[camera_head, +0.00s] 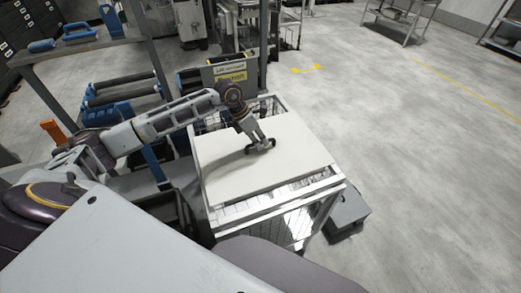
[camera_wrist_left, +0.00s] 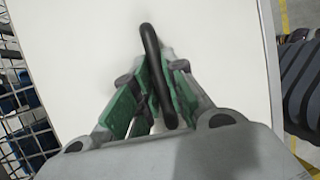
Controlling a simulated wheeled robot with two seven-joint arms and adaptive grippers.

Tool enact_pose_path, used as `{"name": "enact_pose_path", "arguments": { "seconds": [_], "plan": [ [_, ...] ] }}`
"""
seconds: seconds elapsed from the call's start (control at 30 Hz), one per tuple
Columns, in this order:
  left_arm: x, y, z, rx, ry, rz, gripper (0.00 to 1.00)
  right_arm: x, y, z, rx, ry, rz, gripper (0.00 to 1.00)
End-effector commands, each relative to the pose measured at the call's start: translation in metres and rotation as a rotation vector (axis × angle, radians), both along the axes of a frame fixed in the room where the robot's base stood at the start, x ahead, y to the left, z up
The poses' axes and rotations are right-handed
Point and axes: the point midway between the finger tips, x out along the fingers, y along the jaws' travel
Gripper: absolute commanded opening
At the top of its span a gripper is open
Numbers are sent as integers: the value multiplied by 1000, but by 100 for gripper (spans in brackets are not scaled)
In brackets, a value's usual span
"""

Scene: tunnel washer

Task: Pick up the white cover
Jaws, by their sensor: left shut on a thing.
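The white cover (camera_head: 290,158) is a flat, pale panel lying over the top of a wire-sided metal cart (camera_head: 300,226). It looks slightly skewed, and the cart's frame shows along the front and back. A dark handle (camera_wrist_left: 153,75) stands up from the cover. My left gripper (camera_head: 261,147) reaches down from the left and is shut on this handle. In the left wrist view, the green finger pads (camera_wrist_left: 152,98) lie on both sides of the handle, with the white cover (camera_wrist_left: 85,45) behind. My right gripper is not in view.
A workbench (camera_head: 90,45) with blue tools stands at the upper left, beside racks with blue and black parts (camera_head: 120,95). A grey box (camera_head: 348,212) sits at the cart's right foot. The floor to the right is open.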

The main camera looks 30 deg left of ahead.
Motion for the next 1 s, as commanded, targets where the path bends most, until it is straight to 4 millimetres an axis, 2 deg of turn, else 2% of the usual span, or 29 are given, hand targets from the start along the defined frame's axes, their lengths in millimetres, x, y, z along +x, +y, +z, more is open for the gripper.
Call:
{"name": "enact_pose_path", "arguments": {
  "seconds": [0.27,0.47,1.0],
  "plan": [
    [1,0,3,-1,-3,0,0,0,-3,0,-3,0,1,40],
    [2,0,16,-1,-6,0,0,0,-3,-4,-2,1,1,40],
    [1,0,85,-1,-5,0,0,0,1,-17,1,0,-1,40]
  ]
}}
